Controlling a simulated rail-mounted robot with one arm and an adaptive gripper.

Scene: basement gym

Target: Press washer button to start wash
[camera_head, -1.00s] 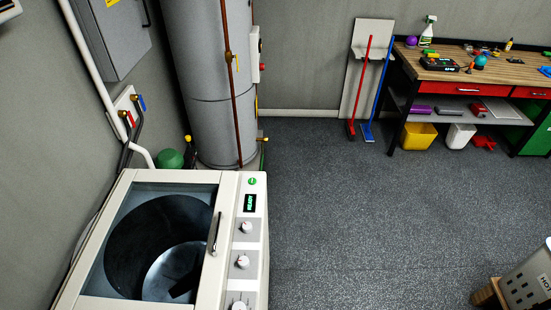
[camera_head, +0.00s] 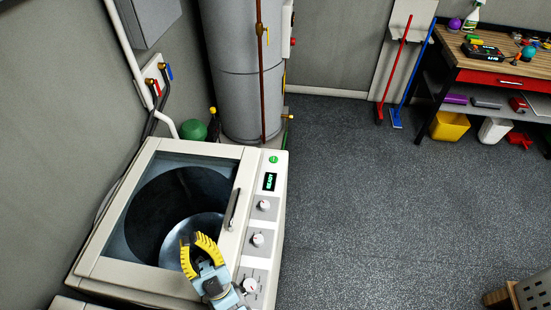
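The top-loading washer (camera_head: 188,150) stands at the left with a clear lid over its dark drum. Its panel runs along the right side of the top. The green round button (camera_head: 273,160) is at the panel's far end, above a small display (camera_head: 269,181) lit with green text that seems to read READY. Three knobs lie nearer, one of them the middle knob (camera_head: 257,239). My gripper (camera_head: 191,239) has yellow fingers with a gap between them and looks empty. It is over the near part of the lid, well short of the button.
A lid handle (camera_head: 231,209) stands up beside the panel. A grey tank (camera_head: 240,75) with pipes is behind the washer. A workbench (camera_head: 490,62) with tools stands at the back right. A basket (camera_head: 534,292) is at the lower right. The floor between is clear.

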